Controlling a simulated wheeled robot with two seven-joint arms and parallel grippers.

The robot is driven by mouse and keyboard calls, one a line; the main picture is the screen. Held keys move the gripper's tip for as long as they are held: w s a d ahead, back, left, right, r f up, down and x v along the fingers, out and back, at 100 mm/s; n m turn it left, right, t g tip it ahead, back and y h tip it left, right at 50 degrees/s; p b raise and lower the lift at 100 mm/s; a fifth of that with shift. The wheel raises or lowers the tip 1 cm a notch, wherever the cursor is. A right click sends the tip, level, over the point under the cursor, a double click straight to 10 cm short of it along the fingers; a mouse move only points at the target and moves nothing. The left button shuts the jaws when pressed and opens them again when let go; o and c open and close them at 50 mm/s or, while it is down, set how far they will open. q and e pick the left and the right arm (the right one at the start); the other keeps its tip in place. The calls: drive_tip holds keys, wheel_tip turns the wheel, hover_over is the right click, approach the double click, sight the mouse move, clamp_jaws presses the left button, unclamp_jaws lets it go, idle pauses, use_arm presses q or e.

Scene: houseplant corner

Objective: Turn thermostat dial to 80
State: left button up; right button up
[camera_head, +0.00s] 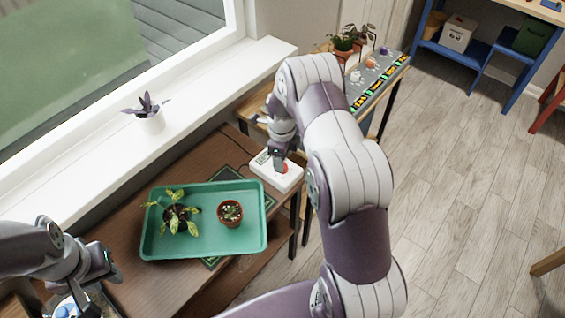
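The number the dial points to is too small to read. My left gripper (108,264) is at the lower left, left of the green tray and well away from the thermostat. I see nothing held in it, and its finger gap is not clear.
A green tray (256,190) on the table (190,160) holds a leafy plant (176,214) and a small potted plant (230,212). A white-potted purple plant (150,117) stands on the windowsill (215,92). A second table behind my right arm bears potted plants (343,44) and a patterned mat (385,73).

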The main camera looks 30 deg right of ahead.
wheel_tip(320, 180, up, 10)
drive_tip(key=shift+s+a+f+b, duration=0.15)
drive_tip(key=shift+a+f+b, duration=0.05)
drive_tip(key=shift+a+b, duration=0.1)
